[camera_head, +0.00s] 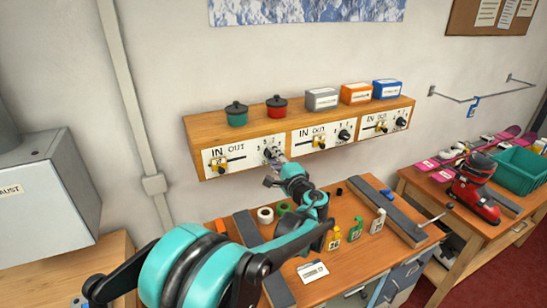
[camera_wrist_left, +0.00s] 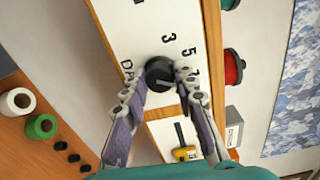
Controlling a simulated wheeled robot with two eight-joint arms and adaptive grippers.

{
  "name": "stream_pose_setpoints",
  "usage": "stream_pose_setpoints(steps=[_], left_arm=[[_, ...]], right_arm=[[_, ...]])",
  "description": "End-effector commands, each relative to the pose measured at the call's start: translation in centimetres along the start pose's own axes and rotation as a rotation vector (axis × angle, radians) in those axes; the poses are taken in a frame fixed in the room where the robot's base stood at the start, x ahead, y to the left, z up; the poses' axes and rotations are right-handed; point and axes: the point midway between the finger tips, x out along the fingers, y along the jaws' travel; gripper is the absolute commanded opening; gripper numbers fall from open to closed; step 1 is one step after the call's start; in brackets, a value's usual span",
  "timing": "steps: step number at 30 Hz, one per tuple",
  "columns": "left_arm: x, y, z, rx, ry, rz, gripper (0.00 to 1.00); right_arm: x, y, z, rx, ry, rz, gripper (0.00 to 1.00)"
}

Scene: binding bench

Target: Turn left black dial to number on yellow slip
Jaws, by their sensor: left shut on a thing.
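The left black dial (camera_wrist_left: 158,70) is on the left white panel (camera_head: 225,159) of the wooden wall box. My left gripper (camera_head: 272,166) reaches up to it and hides most of it in the head view. In the left wrist view, the fingers of my left gripper (camera_wrist_left: 160,80) are shut on the dial, one on each side. Printed 3, 5 and a partly covered 7 show beside the dial. A pale mark shows on its face, but the number it points at is unclear. My right gripper is not in view.
The panel has a yellow-handled IN/OUT slider (camera_head: 213,163). Two more panels with sliders and black dials (camera_head: 344,134) are to the right. Pots (camera_head: 236,114) and small boxes (camera_head: 321,99) stand on the box. The bench below (camera_head: 345,260) holds bottles (camera_head: 355,229) and tape rolls (camera_head: 265,214).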

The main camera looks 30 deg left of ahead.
Motion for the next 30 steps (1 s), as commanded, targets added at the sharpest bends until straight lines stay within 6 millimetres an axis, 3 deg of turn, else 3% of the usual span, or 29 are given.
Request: stream_pose_setpoints(steps=[15,30], left_arm=[[-0.01,0.04,-0.02,0.413,0.001,0.001,0.00],[-0.02,0.06,-0.02,0.551,0.001,0.001,0.00]], right_arm=[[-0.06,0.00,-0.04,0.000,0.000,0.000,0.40],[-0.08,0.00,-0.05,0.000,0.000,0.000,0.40]])
